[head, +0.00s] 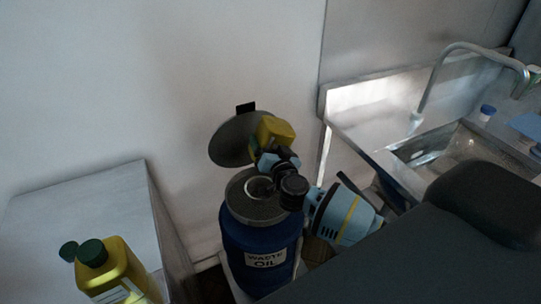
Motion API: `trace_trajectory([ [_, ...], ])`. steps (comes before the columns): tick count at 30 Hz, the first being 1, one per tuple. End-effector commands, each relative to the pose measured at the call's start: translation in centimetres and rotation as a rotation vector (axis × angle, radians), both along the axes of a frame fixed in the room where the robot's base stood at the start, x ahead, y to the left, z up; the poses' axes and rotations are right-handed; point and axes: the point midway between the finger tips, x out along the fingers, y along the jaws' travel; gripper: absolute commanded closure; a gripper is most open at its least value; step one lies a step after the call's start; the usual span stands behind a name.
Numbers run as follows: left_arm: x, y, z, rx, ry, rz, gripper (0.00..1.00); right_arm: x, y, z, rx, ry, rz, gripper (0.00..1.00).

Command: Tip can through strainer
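A dark blue drum (258,240) labelled "WASTE OIL" stands upright in the middle, its round lid (232,148) swung up behind it. A round, light-rimmed opening (258,188) shows in its grey top. I cannot tell whether a strainer sits there. My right arm reaches in from the right, its wrist over the drum. A yellow block-shaped thing (274,130) is at its far end, above the drum top and in front of the lid. It may be a can; my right gripper's fingers are hidden or too small to make out. My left gripper is not in view.
A metal sink (470,150) with a curved tap (440,72) is at the right. A wall is close behind the drum.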

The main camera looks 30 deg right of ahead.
Motion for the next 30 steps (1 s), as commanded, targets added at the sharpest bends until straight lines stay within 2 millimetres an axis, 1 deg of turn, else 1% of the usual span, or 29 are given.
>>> trace_trajectory([
  [5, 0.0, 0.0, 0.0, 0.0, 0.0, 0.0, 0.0, 0.0, 0.0, 0.1, 0.012, -0.003, 0.0, 0.5],
  [8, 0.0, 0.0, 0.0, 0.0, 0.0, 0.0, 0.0, 0.0, 0.0, 0.2, 0.1, -0.02, -0.001, 0.5],
  [20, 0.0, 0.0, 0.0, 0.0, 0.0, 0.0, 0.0, 0.0, 0.1, 1.5, 0.756, -0.152, 0.0, 0.5],
  [30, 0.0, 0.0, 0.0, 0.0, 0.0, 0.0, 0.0, 0.0, 0.0, 2.6, 1.337, -0.27, 0.001, 0.5],
])
